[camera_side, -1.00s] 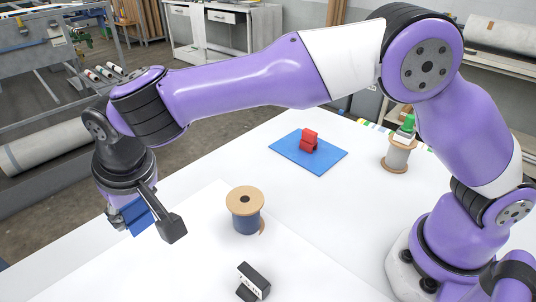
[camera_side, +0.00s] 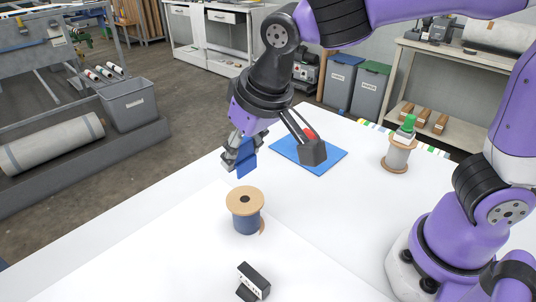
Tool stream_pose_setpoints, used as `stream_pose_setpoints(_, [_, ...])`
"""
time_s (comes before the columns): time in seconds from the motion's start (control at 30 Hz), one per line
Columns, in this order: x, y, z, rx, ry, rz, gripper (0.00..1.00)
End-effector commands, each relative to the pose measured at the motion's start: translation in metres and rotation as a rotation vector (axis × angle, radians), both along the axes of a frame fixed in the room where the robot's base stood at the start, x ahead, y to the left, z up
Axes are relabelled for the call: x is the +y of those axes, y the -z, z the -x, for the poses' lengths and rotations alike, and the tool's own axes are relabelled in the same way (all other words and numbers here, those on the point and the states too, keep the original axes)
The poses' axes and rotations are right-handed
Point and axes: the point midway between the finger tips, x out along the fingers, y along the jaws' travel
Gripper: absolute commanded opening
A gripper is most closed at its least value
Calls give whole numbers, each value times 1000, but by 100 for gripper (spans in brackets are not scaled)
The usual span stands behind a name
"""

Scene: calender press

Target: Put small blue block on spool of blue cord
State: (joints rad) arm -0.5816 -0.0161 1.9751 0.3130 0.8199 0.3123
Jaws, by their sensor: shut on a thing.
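The small blue block (camera_side: 246,160) is held in my gripper (camera_side: 243,152), which is shut on it. The block hangs in the air, tilted a little. In the picture it shows just above the spool of blue cord (camera_side: 247,222), with a gap between them. The spool stands upright on the white table, with a tan top flange and a dark centre hole. Its top is bare. My gripper hides part of the block, and depth between block and spool is hard to judge.
A blue mat (camera_side: 326,160) lies behind, its red object mostly hidden by my wrist attachment. A black labelled block (camera_side: 253,281) sits in front. The white table (camera_side: 150,250) is clear at left.

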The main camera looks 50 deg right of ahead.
Motion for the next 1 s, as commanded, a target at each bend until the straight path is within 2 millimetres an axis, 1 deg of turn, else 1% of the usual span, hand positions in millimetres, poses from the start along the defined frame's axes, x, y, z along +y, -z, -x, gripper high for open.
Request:
stream_pose_setpoints(0.03, [-1, 10, 1, 5, 1, 3, 24])
stream_pose_setpoints(0.17, [0, 26, 1, 4, 1, 2, 24])
stream_pose_setpoints(0.3, [-1, 49, 1, 6, 1, 3, 24])
stream_pose_setpoints(0.4, [0, 61, 1, 3, 0, 1, 24])
stream_pose_setpoints(0.47, [0, 64, 1, 3, 0, 1, 24])
stream_pose_setpoints(0.8, [0, 67, 0, 1, 1, 0, 24])
stream_pose_setpoints(0.83, [0, 67, 0, 1, 1, 0, 53])
stream_pose_setpoints(0.87, [0, 67, 0, 1, 1, 0, 68])
stream_pose_setpoints(0.9, [0, 67, 0, 1, 1, -1, 77])
stream_pose_setpoints(1.0, [0, 67, 0, 0, 1, -1, 77])
